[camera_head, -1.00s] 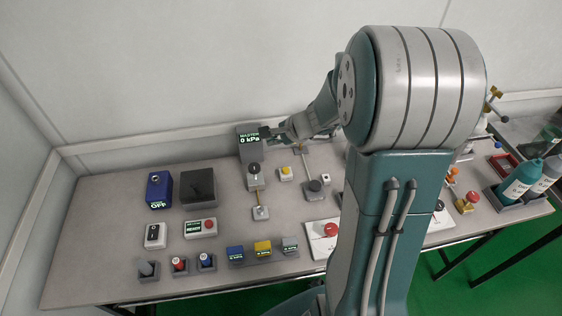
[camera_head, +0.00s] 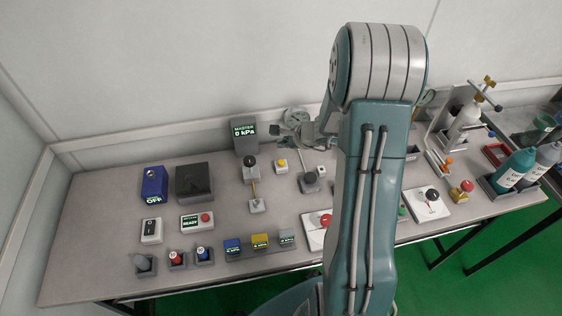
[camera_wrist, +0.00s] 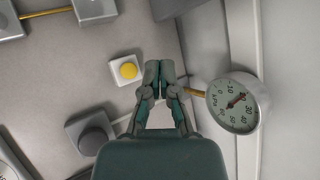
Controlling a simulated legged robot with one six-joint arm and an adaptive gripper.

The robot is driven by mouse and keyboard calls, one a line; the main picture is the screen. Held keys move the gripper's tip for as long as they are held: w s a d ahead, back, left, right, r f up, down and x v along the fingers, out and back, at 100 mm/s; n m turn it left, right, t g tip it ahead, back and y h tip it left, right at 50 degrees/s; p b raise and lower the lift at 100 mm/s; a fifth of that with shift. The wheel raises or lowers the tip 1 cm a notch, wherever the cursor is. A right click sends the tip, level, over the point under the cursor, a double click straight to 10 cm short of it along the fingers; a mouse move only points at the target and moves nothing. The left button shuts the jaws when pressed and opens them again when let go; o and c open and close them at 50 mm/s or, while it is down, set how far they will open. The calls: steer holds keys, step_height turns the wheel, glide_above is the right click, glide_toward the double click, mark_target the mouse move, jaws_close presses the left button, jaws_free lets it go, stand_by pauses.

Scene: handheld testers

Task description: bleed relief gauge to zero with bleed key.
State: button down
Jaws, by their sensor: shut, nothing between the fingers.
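A round gauge (camera_wrist: 252,112) with a white dial, kPa numbers and a red needle stands at the right of the wrist view, joined to a brass tube (camera_wrist: 198,92). The needle points up and right, between the 10 and 30 marks. The gauge also shows in the head view (camera_head: 297,114) near the back wall. My gripper (camera_wrist: 160,66) is shut and empty, left of the gauge and apart from it. In the head view my gripper (camera_head: 277,130) is over the back of the bench. I cannot pick out the bleed key.
A yellow button (camera_wrist: 128,71) and a dark round knob (camera_wrist: 92,140) lie left of my gripper. The master display (camera_head: 244,131) reads 0 kPa at the back. Several coloured testers (camera_head: 260,241) line the front edge.

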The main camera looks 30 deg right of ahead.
mark_target(283, 162)
steer(key=shift+f, duration=2.8)
steer(key=shift+f, duration=0.1)
steer(key=shift+f, duration=0.25)
steer(key=shift+f, duration=0.4)
stand_by(1.1)
steer(key=shift+r, duration=0.85)
steer(key=shift+r, duration=0.1)
steer(key=shift+r, duration=2.4)
